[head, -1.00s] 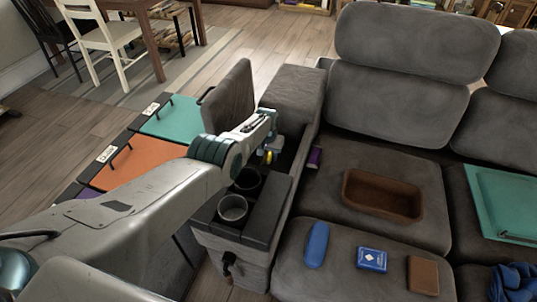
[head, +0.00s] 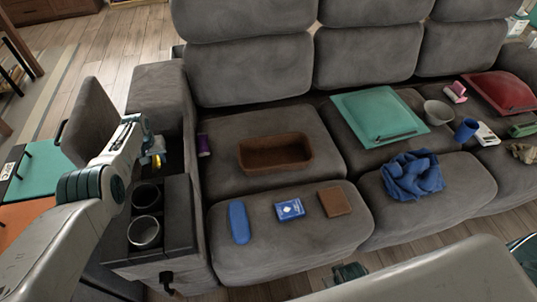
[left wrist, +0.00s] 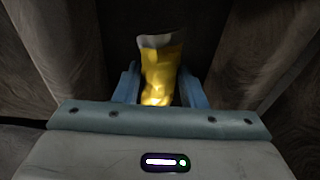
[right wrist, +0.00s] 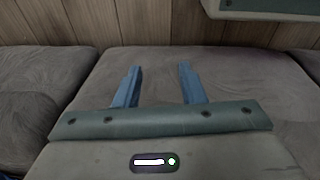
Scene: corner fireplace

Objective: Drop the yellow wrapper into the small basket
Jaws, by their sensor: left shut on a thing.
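The yellow wrapper (left wrist: 162,75) is between the fingers of my left gripper (left wrist: 160,88), which is shut on it. In the head view the wrapper (head: 157,161) shows as a small yellow spot under the left gripper (head: 156,150), at the open console compartment between the sofa arm and the seat. A brown, open rectangular basket (head: 276,168) stands on the left seat cushion, to the right of the left gripper. It looks empty. My right gripper (right wrist: 158,88) is open with nothing between its fingers, above a grey cushion.
The console has two cup holders (head: 145,231) and a raised lid (head: 90,122). A blue case (head: 238,222), card box (head: 290,209) and brown wallet (head: 335,202) lie in front.

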